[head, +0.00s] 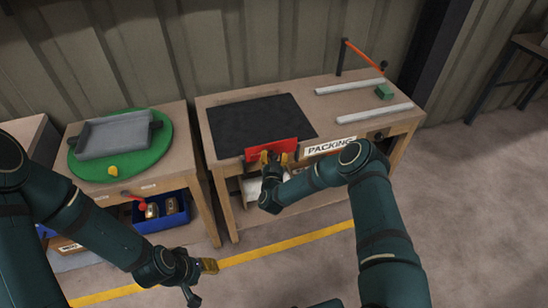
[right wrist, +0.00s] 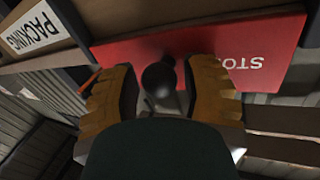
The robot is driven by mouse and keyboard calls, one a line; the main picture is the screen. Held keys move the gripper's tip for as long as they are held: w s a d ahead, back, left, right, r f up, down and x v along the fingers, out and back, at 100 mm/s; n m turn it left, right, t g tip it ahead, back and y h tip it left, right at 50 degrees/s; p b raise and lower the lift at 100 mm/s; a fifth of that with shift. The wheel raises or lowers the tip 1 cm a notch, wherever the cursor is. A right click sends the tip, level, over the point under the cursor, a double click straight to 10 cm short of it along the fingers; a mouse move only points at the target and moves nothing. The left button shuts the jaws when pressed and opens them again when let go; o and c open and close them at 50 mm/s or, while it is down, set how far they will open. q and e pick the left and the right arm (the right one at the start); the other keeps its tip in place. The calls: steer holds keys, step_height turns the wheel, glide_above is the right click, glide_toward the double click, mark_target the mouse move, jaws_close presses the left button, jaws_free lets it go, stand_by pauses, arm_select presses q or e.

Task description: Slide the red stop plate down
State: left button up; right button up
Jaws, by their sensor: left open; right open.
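The red stop plate (head: 271,149) stands upright at the front edge of the packing table, in front of the black mat. In the right wrist view the red stop plate (right wrist: 210,52) shows the word STOP upside down and a round dark knob (right wrist: 159,78). My right gripper (head: 272,158) is at the plate's lower front. In the right wrist view its open yellow fingers (right wrist: 160,90) are on either side of the knob; whether they touch it I cannot tell. My left gripper (head: 200,280) is low at the left, over the floor, away from the plate.
The packing table (head: 225,115) bears a black mat (head: 262,120), two pale rails (head: 350,86), a green block (head: 384,91) and a post with an orange arm (head: 362,54). A PACKING sign (head: 328,146) is right of the plate. A green disc (head: 155,150) holds a grey tray (head: 112,137).

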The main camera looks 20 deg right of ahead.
steer(key=shift+c, duration=0.3)
jaws_close()
steer(key=shift+f, duration=2.55)
steer(key=shift+s, duration=0.1)
steer(key=shift+o, duration=0.3)
jaws_free()
steer(key=v, duration=1.2)
